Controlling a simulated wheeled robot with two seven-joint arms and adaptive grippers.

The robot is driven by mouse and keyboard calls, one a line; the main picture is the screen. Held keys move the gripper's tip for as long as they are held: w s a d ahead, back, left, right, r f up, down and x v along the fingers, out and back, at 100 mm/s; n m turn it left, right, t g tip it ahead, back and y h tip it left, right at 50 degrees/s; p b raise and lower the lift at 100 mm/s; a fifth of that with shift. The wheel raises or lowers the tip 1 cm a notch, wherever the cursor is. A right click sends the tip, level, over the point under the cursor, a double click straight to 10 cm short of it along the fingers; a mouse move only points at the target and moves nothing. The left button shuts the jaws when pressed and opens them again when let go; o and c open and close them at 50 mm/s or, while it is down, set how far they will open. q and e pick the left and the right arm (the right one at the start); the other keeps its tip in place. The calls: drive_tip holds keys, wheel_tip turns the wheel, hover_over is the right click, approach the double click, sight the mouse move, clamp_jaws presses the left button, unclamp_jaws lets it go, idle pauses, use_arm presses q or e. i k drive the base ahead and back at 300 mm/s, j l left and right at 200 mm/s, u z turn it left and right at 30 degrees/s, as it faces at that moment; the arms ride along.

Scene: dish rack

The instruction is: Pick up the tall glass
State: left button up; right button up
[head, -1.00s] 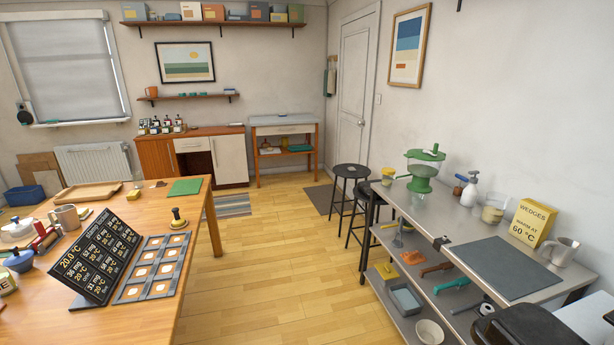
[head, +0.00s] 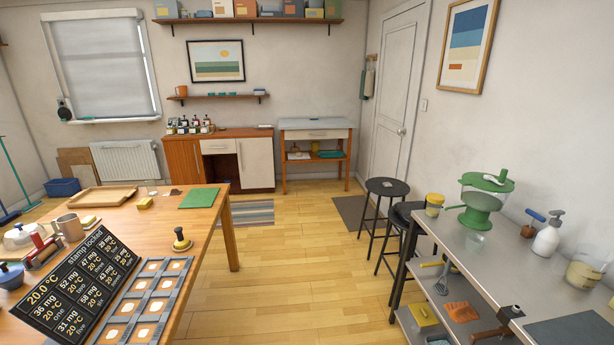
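I cannot pick out a tall glass for certain in the head view. A wider clear container (head: 585,272) with pale yellow contents stands farther right on that bench. Neither of my grippers is in view.
The wooden table (head: 215,213) with a black display board (head: 75,290) is on the left. The grey bench (head: 520,270) is on the right, with two black stools (head: 386,188) beyond it. Wooden floor (head: 285,275) between them is clear.

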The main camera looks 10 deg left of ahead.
sight(151, 184)
drive_tip(key=i+u, duration=0.35)
drive_tip(key=i, duration=0.5)
drive_tip(key=i+u, duration=0.15)
drive_tip(key=i, duration=0.65)
drive_tip(key=i+l+u, duration=0.15)
drive_tip(key=i, duration=0.65)
drive_tip(key=i+u, duration=0.45)
drive_tip(key=i, duration=0.35)
drive_tip(key=i+u, duration=0.4)
drive_tip(key=i, duration=0.3)
